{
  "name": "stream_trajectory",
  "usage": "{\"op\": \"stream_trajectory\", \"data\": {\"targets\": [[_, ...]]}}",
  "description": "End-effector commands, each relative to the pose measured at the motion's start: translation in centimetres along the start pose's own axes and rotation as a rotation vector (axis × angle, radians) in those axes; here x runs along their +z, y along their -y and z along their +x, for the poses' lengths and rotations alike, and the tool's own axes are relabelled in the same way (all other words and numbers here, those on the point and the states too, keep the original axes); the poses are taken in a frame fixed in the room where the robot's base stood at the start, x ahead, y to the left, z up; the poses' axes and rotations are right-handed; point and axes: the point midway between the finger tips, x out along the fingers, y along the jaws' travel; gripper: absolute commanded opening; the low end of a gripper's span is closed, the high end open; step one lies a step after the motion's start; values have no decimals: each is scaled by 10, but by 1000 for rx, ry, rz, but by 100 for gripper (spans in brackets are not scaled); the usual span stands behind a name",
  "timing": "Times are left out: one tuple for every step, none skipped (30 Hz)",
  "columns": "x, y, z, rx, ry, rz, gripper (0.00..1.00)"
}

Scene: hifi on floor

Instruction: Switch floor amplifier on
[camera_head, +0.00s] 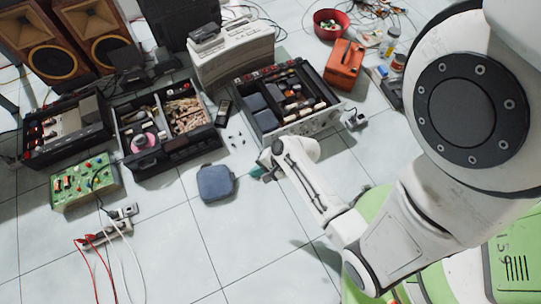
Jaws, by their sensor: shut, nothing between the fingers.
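An open black chassis (332,101) with a pale front panel sits on the floor right of centre. It looks like the floor amplifier, but I cannot read any label. My arm reaches in from the right, and my gripper (262,170) is just in front of this chassis, near its left front corner. The gripper is shut and holds nothing. It is small in view, and I cannot tell whether it touches the panel. The power switch is too small to make out, and my wrist may cover part of the panel.
Two more open chassis (135,168) (28,158) and a green circuit board (86,184) lie left. A blue-grey pouch (215,183) lies near my gripper. Power strips with cables (108,232) lie front left. An orange box (344,62) stands behind right. Front centre floor is clear.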

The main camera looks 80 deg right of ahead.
Motion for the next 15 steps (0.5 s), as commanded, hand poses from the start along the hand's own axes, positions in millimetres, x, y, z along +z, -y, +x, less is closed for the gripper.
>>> {"op": "stream_trajectory", "data": {"targets": [[-24,-24,26,-47,-28,117,0],[-35,-31,34,-77,-43,183,0],[-48,-41,44,-116,-61,273,0],[-59,-50,52,-145,-75,340,0],[-69,-58,59,-175,-90,408,0],[-84,-69,67,-217,-109,498,0],[-94,-78,74,-249,-124,566,0],[-105,-87,79,-281,-139,634,0],[-118,-99,86,-323,-158,721,0],[-128,-108,90,-353,-171,782,0],[-137,-116,94,-382,-184,842,0],[-149,-127,99,-421,-201,916,0],[-156,-134,102,-448,-212,967,0],[-163,-142,104,-471,-222,1014,0],[-171,-151,107,-502,-234,1071,0]]}}
